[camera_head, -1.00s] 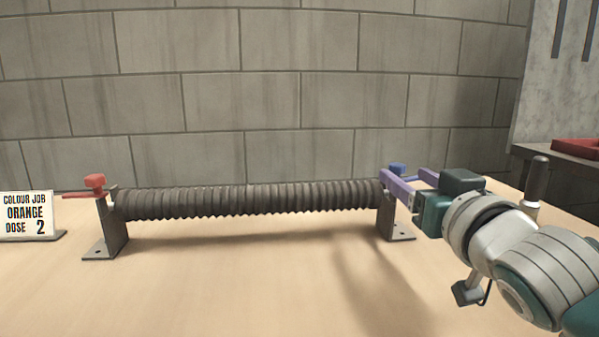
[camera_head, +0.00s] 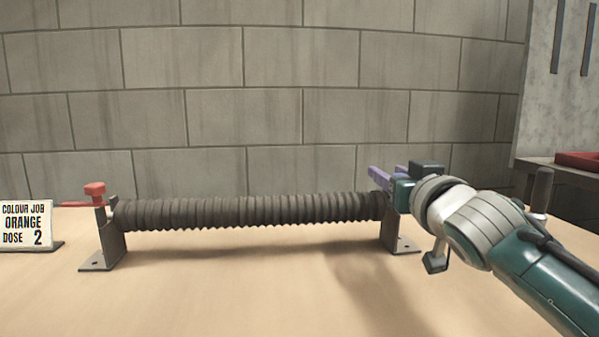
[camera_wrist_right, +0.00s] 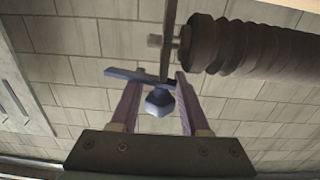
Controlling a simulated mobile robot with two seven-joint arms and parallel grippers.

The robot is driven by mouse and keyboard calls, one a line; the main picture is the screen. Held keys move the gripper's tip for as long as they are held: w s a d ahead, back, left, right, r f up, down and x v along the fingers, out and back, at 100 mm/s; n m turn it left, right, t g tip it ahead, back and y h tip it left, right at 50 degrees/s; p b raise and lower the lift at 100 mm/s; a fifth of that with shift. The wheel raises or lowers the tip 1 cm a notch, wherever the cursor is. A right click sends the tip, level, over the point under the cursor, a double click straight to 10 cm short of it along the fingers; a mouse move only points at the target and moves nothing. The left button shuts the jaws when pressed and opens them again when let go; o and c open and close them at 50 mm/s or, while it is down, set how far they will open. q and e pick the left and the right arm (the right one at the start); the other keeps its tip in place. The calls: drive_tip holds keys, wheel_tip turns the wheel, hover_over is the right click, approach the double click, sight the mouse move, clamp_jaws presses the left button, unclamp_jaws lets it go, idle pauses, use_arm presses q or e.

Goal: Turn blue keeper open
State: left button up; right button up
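The blue keeper (camera_wrist_right: 159,102) shows in the right wrist view, with a round knob and a flat arm reaching left, by the end bracket. In the head view my right gripper hides it. My right gripper (camera_head: 386,172) is at the right end of the dark ribbed tube (camera_head: 250,210). In the wrist view its two purple fingers (camera_wrist_right: 157,80) stand apart on either side of the blue knob, with narrow gaps. The left fingertip overlaps the keeper's arm in the picture; I cannot tell whether they touch. My left gripper is in neither view.
A red keeper (camera_head: 95,191) sits on the left bracket (camera_head: 110,245). A sign (camera_head: 25,225) reading "COLOUR JOB ORANGE DOSE 2" stands at far left. A red tray (camera_head: 580,158) is at the right edge. The table front is clear; a block wall stands behind.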

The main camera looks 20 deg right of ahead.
clamp_jaws()
drive_tip(key=m+h+b, duration=0.1)
drive_tip(key=h+b, duration=0.1)
drive_tip(key=b, duration=0.1)
drive_tip(key=m+g+h+b, duration=0.1)
drive_tip(key=m+h+b, duration=0.1)
drive_tip(key=b, duration=0.1)
drive_tip(key=shift+s+d+g, duration=0.15)
drive_tip(key=shift+d+g, duration=0.15)
drive_tip(key=shift+d, duration=0.1)
drive_tip(key=shift+o, duration=1.5)
unclamp_jaws()
